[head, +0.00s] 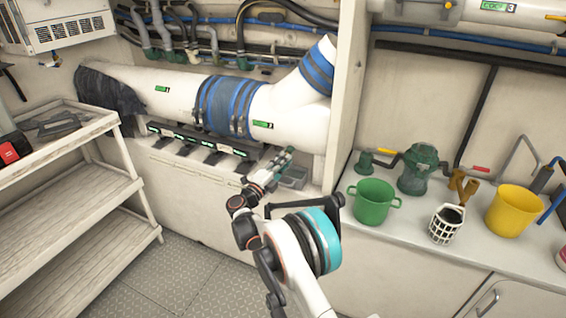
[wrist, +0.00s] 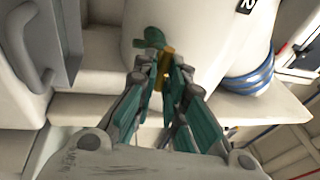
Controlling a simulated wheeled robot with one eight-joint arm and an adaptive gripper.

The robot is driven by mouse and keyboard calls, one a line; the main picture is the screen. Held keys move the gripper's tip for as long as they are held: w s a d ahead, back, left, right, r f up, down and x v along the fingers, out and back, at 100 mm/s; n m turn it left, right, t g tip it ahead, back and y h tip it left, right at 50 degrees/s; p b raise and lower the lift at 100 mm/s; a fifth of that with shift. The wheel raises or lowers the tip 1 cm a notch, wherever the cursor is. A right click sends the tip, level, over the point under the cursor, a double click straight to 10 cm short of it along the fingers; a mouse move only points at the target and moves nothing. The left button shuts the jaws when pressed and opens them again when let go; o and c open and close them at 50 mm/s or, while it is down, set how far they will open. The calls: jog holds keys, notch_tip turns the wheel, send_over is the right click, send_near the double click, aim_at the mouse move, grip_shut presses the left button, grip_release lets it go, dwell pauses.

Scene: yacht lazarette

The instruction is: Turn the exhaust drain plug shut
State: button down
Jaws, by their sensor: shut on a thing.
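The white exhaust pipe (head: 180,92) runs across the bay with blue bands around it; its pale side also fills the top of the wrist view (wrist: 190,28). In the wrist view, a brass-coloured piece (wrist: 167,58), which looks like the drain plug, sits between my fingertips below the pipe. A green part (wrist: 150,38) shows just beyond it. My gripper (wrist: 160,66) is shut on the brass piece. In the head view, my gripper (head: 285,160) reaches in under the pipe's right end, and the plug cannot be made out there. How far the plug is turned cannot be told.
A grey open box (head: 293,177) lies just right of my gripper. A white upright panel (head: 347,90) stands to the right. The counter holds a green pot (head: 374,203), a white basket (head: 445,224) and a yellow bucket (head: 512,211). A shelf cart (head: 75,160) stands left.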

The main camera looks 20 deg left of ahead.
jog(key=shift+a+r+m, duration=0.1)
jog(key=shift+a+m, duration=0.05)
jog(key=shift+m, duration=0.15)
jog(key=c, duration=1.7)
grip_release()
jog(key=shift+s, duration=0.1)
jog(key=v, duration=1.2)
